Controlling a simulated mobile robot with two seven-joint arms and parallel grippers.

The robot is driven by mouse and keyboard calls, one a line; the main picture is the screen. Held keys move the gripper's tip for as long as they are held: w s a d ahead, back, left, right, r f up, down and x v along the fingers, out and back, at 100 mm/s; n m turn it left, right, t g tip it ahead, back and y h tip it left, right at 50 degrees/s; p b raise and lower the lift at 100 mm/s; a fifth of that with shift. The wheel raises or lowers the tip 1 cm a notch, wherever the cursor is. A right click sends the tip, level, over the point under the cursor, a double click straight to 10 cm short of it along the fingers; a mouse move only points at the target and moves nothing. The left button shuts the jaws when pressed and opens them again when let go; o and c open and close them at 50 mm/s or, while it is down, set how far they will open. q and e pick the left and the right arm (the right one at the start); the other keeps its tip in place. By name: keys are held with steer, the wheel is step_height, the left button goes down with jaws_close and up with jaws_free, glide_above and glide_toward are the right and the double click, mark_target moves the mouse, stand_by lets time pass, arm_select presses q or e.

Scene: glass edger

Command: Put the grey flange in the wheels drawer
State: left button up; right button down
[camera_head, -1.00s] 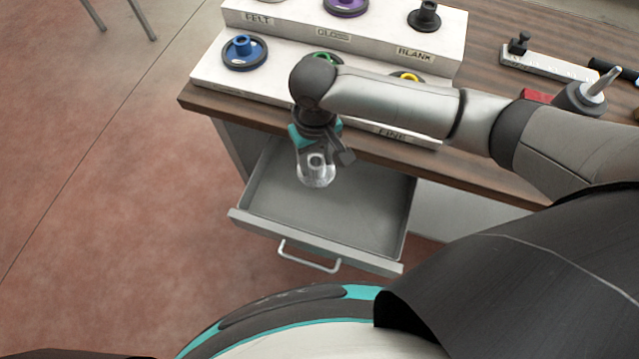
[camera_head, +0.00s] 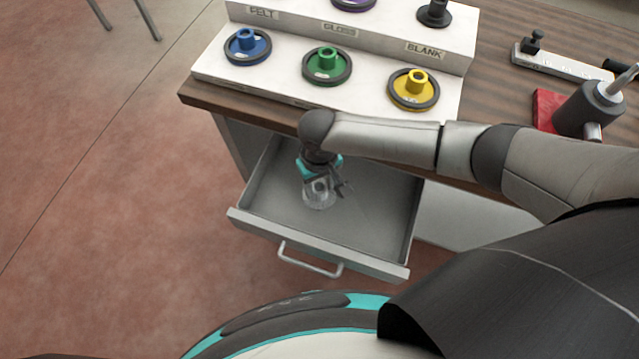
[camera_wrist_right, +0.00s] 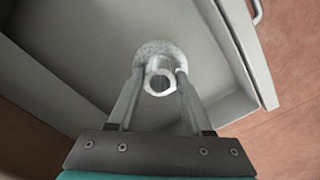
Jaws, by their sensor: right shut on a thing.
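The grey flange (camera_head: 319,196) is a round pale-grey piece with a hollow hub. My right gripper (camera_head: 322,184) is shut on it inside the outline of the open drawer (camera_head: 375,236), pointing down. In the right wrist view both fingers (camera_wrist_right: 158,84) close on the hub of the flange (camera_wrist_right: 153,48), with the drawer floor (camera_wrist_right: 70,40) behind it. I cannot tell whether the flange touches the floor. No label shows on the drawer. My left gripper is not in view.
Above the drawer, the wooden bench (camera_head: 290,118) carries a white stepped rack (camera_head: 285,87) with blue (camera_head: 247,46), green (camera_head: 327,66) and yellow (camera_head: 413,89) wheels. A grey cylinder tool (camera_head: 590,108) stands at the right. The drawer's front and right side are clear.

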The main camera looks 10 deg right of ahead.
steer(key=shift+f, duration=0.5)
steer(key=shift+c, duration=1.5)
jaws_free()
step_height(320, 180, up, 13)
steer(key=p, duration=0.3)
